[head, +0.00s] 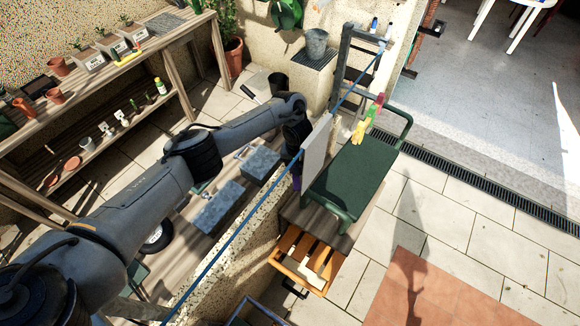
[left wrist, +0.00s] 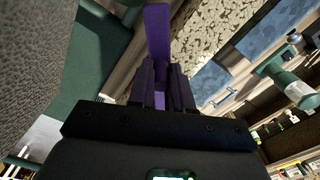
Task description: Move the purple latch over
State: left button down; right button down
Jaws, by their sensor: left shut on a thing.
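The purple latch (left wrist: 158,35) shows in the left wrist view as a flat purple bar running up between my fingers. My left gripper (left wrist: 160,82) is shut on it, with a dark finger on each side. In the head view my left arm reaches in from the left to a spot behind a light grey panel (head: 316,147), which hides the fingers. Only a small purple patch (head: 296,183) shows below the wrist there. The latch's far end and mount cannot be made out. My right gripper is in neither view.
A blue line (head: 235,237) runs diagonally past my wrist. A speckled wall (head: 235,265) lies below my arm. Paved floor (head: 470,240) at the right is clear.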

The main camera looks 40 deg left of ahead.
pick_arm(q)
jog(key=c, duration=1)
grip_release()
jog(key=shift+c, duration=0.2)
jog(key=shift+r, duration=0.35)
jog(key=shift+r+p, duration=1.85)
jog(key=shift+r, duration=1.55)
